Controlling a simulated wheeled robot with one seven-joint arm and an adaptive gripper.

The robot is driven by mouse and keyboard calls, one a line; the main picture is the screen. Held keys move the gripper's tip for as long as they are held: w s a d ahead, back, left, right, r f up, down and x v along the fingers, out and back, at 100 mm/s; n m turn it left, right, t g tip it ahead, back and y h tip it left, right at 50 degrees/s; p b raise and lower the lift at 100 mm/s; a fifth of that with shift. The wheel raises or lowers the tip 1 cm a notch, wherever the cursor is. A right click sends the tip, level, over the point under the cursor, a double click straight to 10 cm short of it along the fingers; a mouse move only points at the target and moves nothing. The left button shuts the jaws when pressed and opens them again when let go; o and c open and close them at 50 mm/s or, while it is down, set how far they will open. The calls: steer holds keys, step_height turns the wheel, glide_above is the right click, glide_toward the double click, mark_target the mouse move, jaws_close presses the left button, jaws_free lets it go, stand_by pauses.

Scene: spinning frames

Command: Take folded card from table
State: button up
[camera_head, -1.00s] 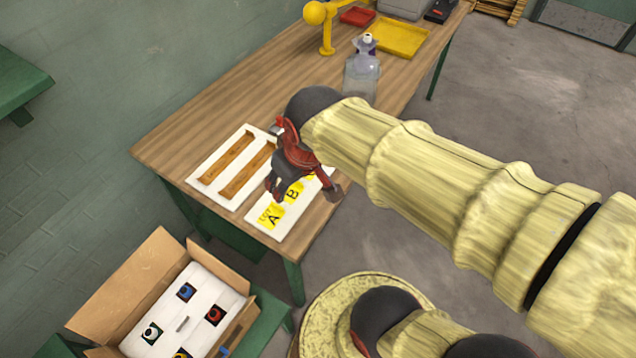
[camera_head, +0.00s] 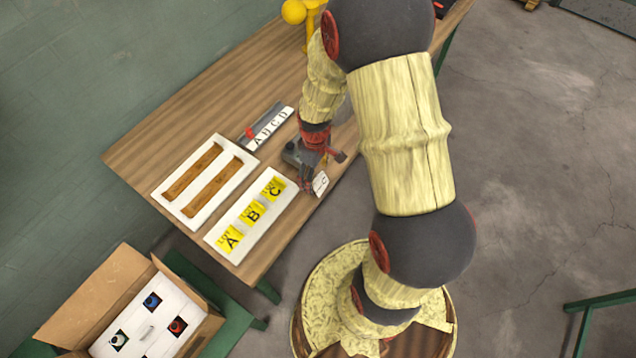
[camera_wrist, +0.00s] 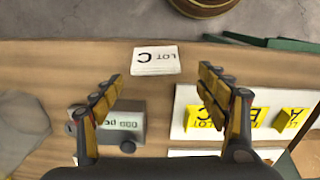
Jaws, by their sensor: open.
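A white folded card (camera_head: 320,183) marked "LOT C" lies on the wooden table (camera_head: 165,130) near its edge. It also shows in the wrist view (camera_wrist: 155,62), lying just beyond my fingertips and roughly between their lines. My gripper (camera_head: 324,171) hangs low over the table beside the card. In the wrist view my gripper (camera_wrist: 161,79) is open, with nothing between its fingers. Part of the card is hidden behind the gripper in the head view.
A white tray (camera_head: 217,237) holds yellow lettered cards beside the gripper. A grey device with digits (camera_wrist: 122,125) sits close under the left finger. A white tray with two wooden strips (camera_head: 160,192) and a lettered strip (camera_head: 270,128) lie farther in. An open carton (camera_head: 75,300) stands lower left.

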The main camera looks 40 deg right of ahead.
mark_target(318, 179)
steer(key=f, duration=0.1)
steer(key=f+b, duration=0.1)
steer(key=f, duration=0.3)
steer(key=shift+d+f, duration=0.25)
steer(key=shift+d, duration=0.1)
steer(key=c, duration=0.3)
steer(key=c, duration=0.6)
